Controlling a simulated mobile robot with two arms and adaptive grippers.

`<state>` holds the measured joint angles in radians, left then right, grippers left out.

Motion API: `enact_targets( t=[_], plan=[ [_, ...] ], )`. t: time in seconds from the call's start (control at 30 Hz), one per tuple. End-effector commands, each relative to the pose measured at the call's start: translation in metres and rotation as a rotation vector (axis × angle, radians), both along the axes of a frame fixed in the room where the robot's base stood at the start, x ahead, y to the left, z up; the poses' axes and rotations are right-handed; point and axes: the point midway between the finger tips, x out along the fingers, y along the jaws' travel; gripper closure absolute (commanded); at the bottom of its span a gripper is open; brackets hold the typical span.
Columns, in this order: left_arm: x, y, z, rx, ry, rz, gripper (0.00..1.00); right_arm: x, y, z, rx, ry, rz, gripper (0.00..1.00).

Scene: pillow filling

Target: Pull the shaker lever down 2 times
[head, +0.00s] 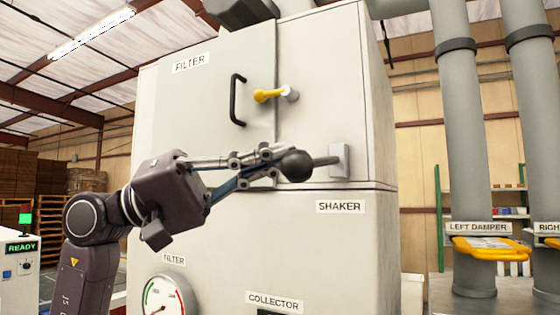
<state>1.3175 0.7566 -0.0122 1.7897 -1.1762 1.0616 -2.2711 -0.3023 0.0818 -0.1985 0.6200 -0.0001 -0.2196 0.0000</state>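The shaker lever is a short grey rod ending in a round black knob (296,165). It sticks out from a grey plate (340,160) on the cabinet front, above the SHAKER label (340,207). The lever looks about level. My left gripper (276,162) reaches in from the left, with its fingertips at the left side of the knob. The knob partly hides the tips, so I cannot tell whether they grip it, touch it or stand apart. My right gripper is not in view.
The large pale cabinet (230,215) fills the middle. Above the lever are a black door handle (237,100) and a yellow latch (268,95). A gauge (166,297) sits low left. Grey pipes with a yellow left damper handle (490,248) stand at right.

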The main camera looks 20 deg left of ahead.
Motion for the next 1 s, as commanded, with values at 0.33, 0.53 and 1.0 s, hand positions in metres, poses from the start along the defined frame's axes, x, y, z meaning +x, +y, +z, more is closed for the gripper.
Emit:
enact_targets(
  t=[0.33, 0.53, 1.0],
  plan=[
    [0.003, -0.004, -0.039, 0.011, 0.001, -0.010, 1.00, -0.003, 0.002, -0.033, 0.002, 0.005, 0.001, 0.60],
    [0.006, -0.005, -0.046, 0.012, 0.001, -0.012, 1.00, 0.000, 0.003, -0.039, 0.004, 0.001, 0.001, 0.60],
    [0.007, -0.006, -0.048, 0.015, 0.003, -0.013, 1.00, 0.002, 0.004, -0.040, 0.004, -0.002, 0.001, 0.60]
  ],
)
